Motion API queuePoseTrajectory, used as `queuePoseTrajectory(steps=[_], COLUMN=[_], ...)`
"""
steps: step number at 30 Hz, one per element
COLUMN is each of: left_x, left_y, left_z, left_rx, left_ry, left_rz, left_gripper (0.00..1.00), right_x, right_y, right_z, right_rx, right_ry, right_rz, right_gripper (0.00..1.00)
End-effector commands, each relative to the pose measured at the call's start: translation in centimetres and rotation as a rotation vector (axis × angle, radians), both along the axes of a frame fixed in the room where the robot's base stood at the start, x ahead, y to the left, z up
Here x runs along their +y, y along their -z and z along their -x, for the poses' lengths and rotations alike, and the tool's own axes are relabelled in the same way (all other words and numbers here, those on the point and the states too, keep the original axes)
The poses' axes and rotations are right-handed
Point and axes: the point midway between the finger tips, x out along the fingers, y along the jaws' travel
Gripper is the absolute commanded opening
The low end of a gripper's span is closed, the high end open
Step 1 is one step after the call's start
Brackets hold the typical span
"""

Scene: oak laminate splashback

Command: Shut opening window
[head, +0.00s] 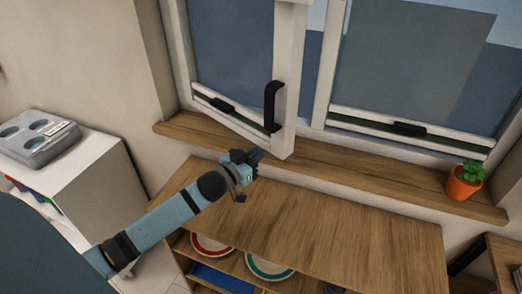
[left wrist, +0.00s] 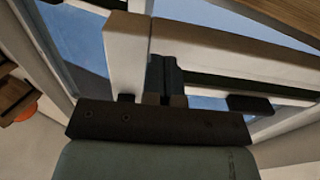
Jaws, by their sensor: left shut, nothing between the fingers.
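The opening window (head: 236,60) is a pale-framed sash on the left, hinged at its left side, and stands ajar with its right edge swung into the room. A black handle (head: 271,106) is on its right frame post. My left gripper (head: 258,156) is shut and empty, just below and left of the bottom corner of that post. In the left wrist view, the shut fingers (left wrist: 165,78) are in front of the pale window frame (left wrist: 128,50). I cannot tell whether they touch it. My right gripper is not in view.
A wooden sill (head: 340,172) runs under the windows, with an orange-potted plant (head: 465,181) at its right. The fixed pane (head: 410,60) is at right. A wooden shelf unit (head: 330,225) holding plates stands below. A white cabinet (head: 85,175) with a grey tray (head: 37,138) is at left.

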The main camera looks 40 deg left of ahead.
Motion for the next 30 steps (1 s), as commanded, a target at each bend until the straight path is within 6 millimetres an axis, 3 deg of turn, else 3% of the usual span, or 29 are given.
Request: queuePoseTrajectory(steps=[6,20,23,30], left_x=[-0.3,-0.3,-0.4,-0.9], left_y=[-0.1,0.1,0.1,0.2], left_z=[-1.8,-2.4,-3.6,-8.7], left_rx=[0.0,-0.001,-0.006,-0.008], left_ry=[0.0,-0.008,-0.039,-0.16], left_rz=[0.0,0.001,0.004,0.006], left_gripper=[0.0,0.0,0.0,0.0], right_x=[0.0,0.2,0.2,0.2], right_y=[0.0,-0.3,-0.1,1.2], right_z=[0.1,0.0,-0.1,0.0], right_rx=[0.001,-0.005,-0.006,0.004], right_ry=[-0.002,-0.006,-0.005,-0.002], right_rz=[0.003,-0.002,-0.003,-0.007], right_gripper=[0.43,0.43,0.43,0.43])
